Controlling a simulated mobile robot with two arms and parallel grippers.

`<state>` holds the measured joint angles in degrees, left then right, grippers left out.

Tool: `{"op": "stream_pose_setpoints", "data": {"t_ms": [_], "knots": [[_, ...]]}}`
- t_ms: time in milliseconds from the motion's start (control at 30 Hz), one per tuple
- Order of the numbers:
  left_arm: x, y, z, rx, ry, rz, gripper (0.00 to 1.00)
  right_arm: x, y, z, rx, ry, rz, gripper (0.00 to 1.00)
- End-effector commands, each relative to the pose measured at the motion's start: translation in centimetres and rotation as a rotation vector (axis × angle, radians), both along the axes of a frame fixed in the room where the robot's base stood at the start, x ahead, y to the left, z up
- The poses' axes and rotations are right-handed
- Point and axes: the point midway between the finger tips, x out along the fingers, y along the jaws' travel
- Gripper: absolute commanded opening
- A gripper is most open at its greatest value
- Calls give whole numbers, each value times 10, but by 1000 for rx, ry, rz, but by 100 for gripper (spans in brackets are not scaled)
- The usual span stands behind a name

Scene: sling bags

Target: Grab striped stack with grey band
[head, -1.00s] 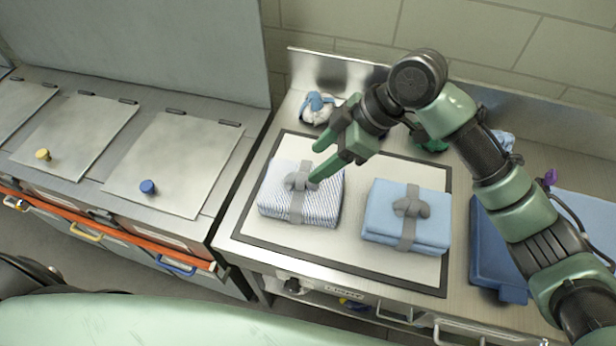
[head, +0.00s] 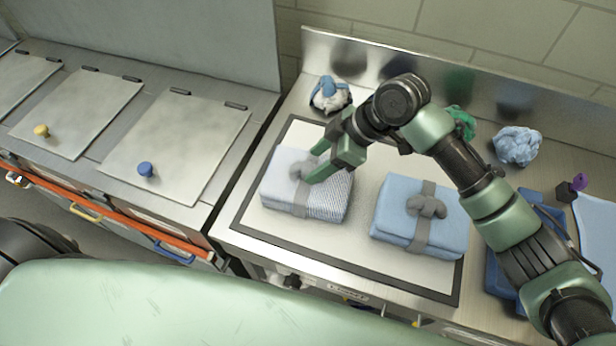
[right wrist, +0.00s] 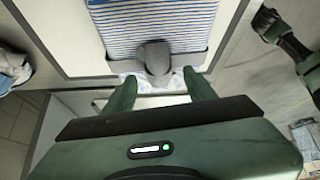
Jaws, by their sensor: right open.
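The striped stack (head: 335,196), white with blue stripes, lies on the left part of the black-bordered pale mat. A grey band (head: 299,208) wraps it and ends in a grey knot on top. My right gripper (head: 311,168) is open at the knot, with its fingers on either side in the head view. In the right wrist view, the open right gripper (right wrist: 159,76) has its fingertips just short of and flanking the grey knot (right wrist: 155,57). Contact cannot be told. The striped stack (right wrist: 150,22) fills the top of that view. My left gripper is not seen.
A plain blue stack (head: 395,225) with a grey band lies to the right on the mat (head: 257,206). A blue-and-white bundle (head: 329,95), a green bundle (head: 462,122) and a light blue bundle (head: 517,145) sit along the back. A blue tray (head: 497,270) is at right.

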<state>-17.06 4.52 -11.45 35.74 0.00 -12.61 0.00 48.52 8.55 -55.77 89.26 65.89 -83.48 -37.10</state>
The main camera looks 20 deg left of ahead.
Motion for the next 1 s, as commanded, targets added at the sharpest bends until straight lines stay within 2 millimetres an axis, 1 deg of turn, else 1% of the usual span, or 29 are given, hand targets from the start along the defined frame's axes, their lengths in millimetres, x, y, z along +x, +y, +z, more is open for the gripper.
{"op": "stream_pose_setpoints", "data": {"t_ms": [33, 167, 367, 400, 467, 500, 600, 1000], "knots": [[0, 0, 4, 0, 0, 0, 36, -2, 4, -4, 0, 4, 0, 56], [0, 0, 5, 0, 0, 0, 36, -2, 9, -13, 0, -1, 1, 56], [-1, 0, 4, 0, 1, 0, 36, -2, 9, -15, 0, -1, 0, 56], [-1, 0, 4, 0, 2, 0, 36, -2, 9, -15, 0, -1, 0, 53], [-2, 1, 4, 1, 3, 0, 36, -2, 9, -15, 0, -1, 0, 36], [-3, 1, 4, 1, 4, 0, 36, -2, 9, -15, 0, -1, 0, 25], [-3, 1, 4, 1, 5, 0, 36, -2, 9, -15, 0, -1, 0, 0], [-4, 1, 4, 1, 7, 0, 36, -2, 9, -15, 0, -1, 1, 0]]}}
